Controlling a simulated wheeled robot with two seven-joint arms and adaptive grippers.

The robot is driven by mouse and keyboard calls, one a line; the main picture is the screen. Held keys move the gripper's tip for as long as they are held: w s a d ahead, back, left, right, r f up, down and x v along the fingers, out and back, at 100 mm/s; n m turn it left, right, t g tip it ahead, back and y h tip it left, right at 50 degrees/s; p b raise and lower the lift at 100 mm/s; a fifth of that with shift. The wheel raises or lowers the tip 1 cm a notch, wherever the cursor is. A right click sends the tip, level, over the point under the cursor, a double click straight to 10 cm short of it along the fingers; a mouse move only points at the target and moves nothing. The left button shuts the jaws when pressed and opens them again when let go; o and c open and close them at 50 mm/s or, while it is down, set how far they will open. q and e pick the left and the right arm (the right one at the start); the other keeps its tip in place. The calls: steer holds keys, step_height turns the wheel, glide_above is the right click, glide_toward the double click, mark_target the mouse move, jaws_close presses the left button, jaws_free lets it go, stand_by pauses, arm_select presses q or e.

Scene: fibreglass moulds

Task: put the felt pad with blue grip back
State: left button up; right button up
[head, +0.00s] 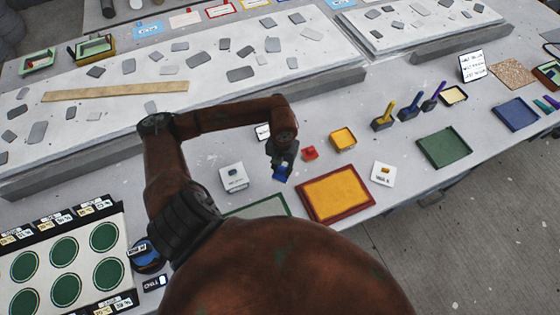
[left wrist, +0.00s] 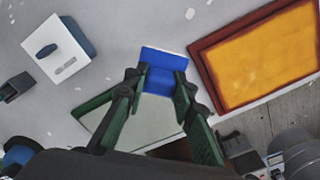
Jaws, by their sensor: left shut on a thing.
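My left gripper (head: 282,157) is shut on a blue block, which I take to be the felt pad with blue grip (head: 281,173). In the left wrist view the blue piece (left wrist: 163,62) sits between the two green-sided fingers of my left gripper (left wrist: 160,82). Its felt underside cannot be made out. Below and behind it in that view is a pale tray with a green rim (left wrist: 92,107); it also shows in the head view (head: 262,207), partly hidden by my arm. Whether the pad touches anything beneath is unclear. My right gripper is not in view.
A white box with a dark blue mark (head: 234,180) stands left of the gripper. Beyond are another white box (head: 383,176) and a green tray (head: 445,148).

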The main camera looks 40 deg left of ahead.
arm_select(q)
steer(key=w+a+f, duration=0.3)
steer(key=w+a+f+p, duration=0.1)
steer(key=w+a+f, duration=0.2)
steer(key=w+f, duration=0.1)
steer(key=shift+a+f, duration=0.2)
steer(key=shift+f, duration=0.05)
steer(key=shift+w+a+f, duration=0.1)
steer(key=shift+w+f, duration=0.05)
step_height(320, 180, down, 3)
steer(key=shift+w+a+p, duration=0.1)
steer(key=shift+p, duration=0.65)
steer(key=shift+f, duration=0.2)
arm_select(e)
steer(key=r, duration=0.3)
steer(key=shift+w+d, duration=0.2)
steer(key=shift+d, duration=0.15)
arm_select(q)
steer(key=shift+f, duration=0.1)
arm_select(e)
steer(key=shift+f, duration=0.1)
